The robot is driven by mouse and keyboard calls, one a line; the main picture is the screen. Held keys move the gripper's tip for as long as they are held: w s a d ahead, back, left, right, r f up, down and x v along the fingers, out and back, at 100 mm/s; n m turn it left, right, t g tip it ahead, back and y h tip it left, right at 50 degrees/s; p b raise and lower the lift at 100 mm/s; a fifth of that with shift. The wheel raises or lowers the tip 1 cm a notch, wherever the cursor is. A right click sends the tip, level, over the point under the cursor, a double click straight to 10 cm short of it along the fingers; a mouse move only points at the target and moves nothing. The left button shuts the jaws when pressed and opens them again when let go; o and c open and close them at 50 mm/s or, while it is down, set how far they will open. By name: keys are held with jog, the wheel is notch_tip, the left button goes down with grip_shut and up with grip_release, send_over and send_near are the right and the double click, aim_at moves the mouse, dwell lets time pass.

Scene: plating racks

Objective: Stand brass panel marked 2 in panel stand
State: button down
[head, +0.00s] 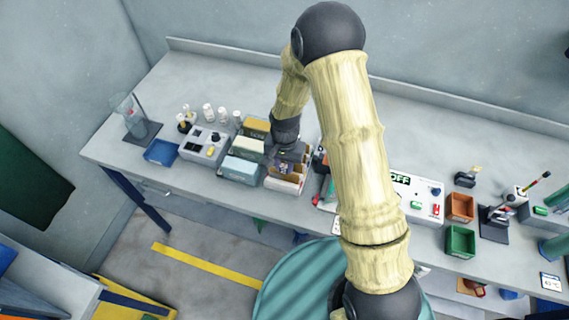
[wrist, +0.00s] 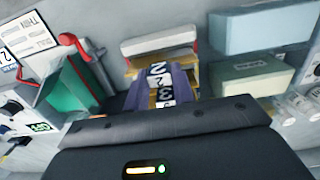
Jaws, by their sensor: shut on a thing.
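My gripper (head: 288,165) is low over an orange-brown holder (head: 273,184) on the bench. In the wrist view my gripper (wrist: 163,88) is shut on a thin upright piece bearing black-and-white number tags, one of which looks like a 2. I take this for the brass panel (wrist: 161,72); yellowish edges show around the fingers. Its lower part is hidden, so I cannot tell whether it touches the holder. I cannot tell for certain which object is the panel stand.
Pale green (head: 240,169) and yellow (head: 256,127) boxes stand left of my gripper. A blue tray (head: 161,152) and a grey socket block (head: 203,145) lie farther left. A control box marked OFF (head: 415,195), an orange bin (head: 460,207) and a green bin (head: 460,241) stand right.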

jog(key=c, duration=1.1)
grip_release()
jog(key=shift+r, duration=0.1)
notch_tip(320, 180, up, 17)
jog(key=b, duration=0.3)
jog(key=shift+w+b, duration=0.3)
jog(key=shift+d, duration=0.1)
jog(key=s+d+n+t, duration=0.3)
jog(key=s+d+n, duration=0.1)
jog(key=s+d, duration=0.9)
jog(key=shift+d+f, duration=0.2)
jog(key=shift+f, duration=0.25)
jog(key=shift+s, duration=0.1)
